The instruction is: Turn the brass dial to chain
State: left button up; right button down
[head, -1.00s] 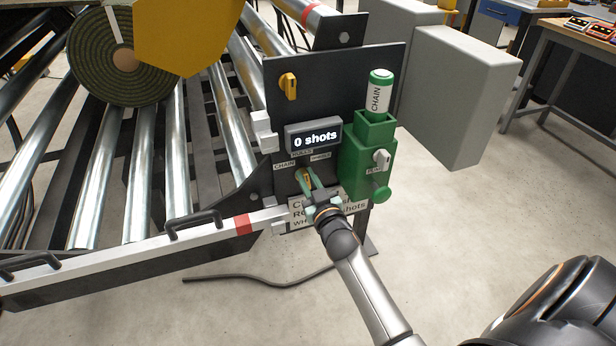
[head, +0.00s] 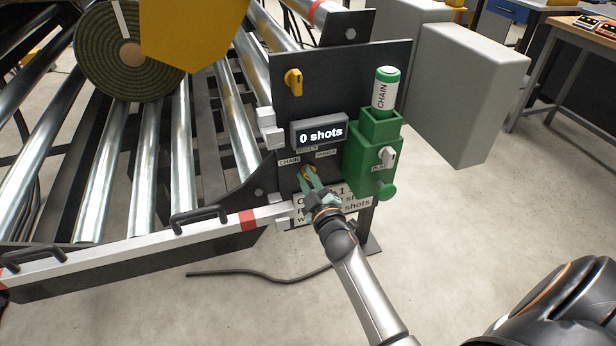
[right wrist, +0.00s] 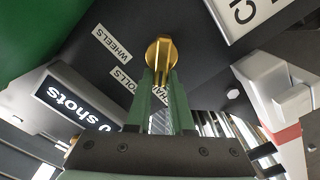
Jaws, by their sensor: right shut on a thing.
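The brass dial (head: 307,171) is on the dark upright panel below the "0 shots" display. In the right wrist view the dial (right wrist: 160,50) shows its round brass end and a narrow grip. My right gripper (head: 309,178) is shut on that grip, its green fingers on either side in the right wrist view (right wrist: 160,80). The labels WHEELS (right wrist: 112,42) and ROLLS (right wrist: 123,79) show beside the dial. The CHAIN label (head: 289,161) is left of the dial in the head view and partly hidden by the fingers in the wrist view. Exactly where the dial points is unclear. My left gripper is out of view.
A green holder (head: 369,160) with a CHAIN-marked cylinder (head: 385,90) stands right of the dial. A yellow knob (head: 293,82) is higher on the panel. A white-and-red bar (head: 205,227) runs left below. Metal rollers (head: 145,150) and a turf roll (head: 95,55) lie left.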

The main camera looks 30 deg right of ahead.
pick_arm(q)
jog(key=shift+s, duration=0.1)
pick_arm(e)
jog(key=shift+r, duration=0.1)
jog(key=c, duration=0.8)
grip_release()
jog(key=shift+w, duration=0.1)
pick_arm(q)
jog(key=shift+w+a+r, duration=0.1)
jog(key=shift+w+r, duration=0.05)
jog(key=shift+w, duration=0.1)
pick_arm(e)
jog(key=shift+s, duration=0.25)
